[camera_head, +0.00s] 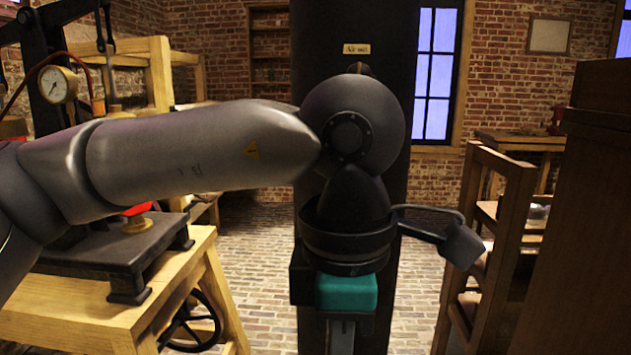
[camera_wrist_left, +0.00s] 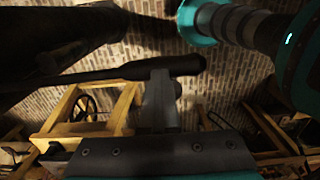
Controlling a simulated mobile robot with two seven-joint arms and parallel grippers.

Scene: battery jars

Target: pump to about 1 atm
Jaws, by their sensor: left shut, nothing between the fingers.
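The pressure gauge (camera_head: 57,84) has a white dial in a brass rim on the black-framed apparatus at the left in the head view; its reading is too small to tell. My left gripper (camera_head: 341,338) points down in front of a tall dark column (camera_head: 390,190) that bears a small brass label (camera_head: 356,48). In the left wrist view my left gripper (camera_wrist_left: 160,82) is shut and holds nothing. A dark bar with a rounded end (camera_wrist_left: 110,74) crosses at its fingertips; I cannot tell whether they touch or whether it is the pump handle. My right gripper is not in view.
A wooden bench (camera_head: 60,310) carries a black metal base (camera_head: 110,250) at the left, with a dark handwheel (camera_head: 190,322) below. Wooden furniture (camera_head: 500,210) stands close at the right. The brick floor (camera_head: 258,262) shows free room between them.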

